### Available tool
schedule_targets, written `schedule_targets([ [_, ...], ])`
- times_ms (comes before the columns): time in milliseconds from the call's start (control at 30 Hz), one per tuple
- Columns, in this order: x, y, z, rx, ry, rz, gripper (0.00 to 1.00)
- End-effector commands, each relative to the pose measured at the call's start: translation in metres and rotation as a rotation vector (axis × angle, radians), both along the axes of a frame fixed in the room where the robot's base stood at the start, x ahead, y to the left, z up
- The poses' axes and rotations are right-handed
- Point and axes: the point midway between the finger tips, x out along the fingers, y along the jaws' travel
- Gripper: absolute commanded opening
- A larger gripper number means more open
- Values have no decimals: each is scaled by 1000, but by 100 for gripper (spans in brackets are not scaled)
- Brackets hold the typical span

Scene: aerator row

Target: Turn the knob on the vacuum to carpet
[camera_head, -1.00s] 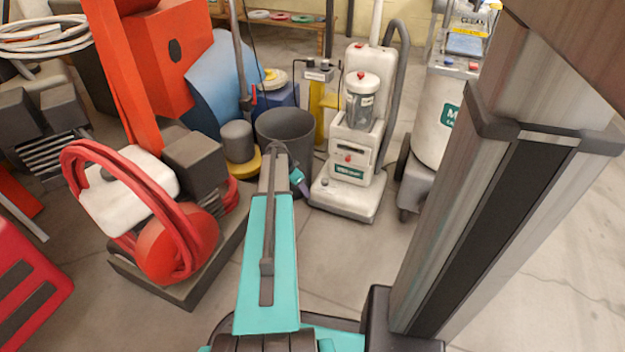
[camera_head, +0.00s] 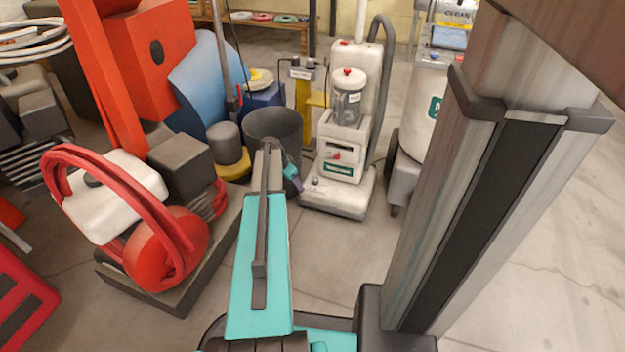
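The vacuum (camera_head: 346,128) is a whitish upright machine with a clear canister, a dark hose at its right side and a wide floor head. On its front is a pale panel with a small red knob (camera_head: 337,156) and a green label below it. I cannot read which setting the knob points to. My teal arm reaches forward from the bottom of the view. Its far end, a small teal and purple part that seems to be my gripper (camera_head: 294,180), is low and left of the vacuum, apart from the knob. Its fingers are too small and hidden to judge.
A dark grey bin (camera_head: 273,135) stands just left of the vacuum, behind my arm. A white cylindrical machine (camera_head: 423,115) stands to its right, partly behind my column. Floor before the vacuum is clear.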

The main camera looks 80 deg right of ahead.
Motion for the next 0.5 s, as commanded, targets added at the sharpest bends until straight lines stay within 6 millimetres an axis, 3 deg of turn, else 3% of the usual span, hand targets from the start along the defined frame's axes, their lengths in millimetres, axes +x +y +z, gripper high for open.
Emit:
schedule_targets([
  [500, -47, -57, -3, -1, -1, -1, 44],
])
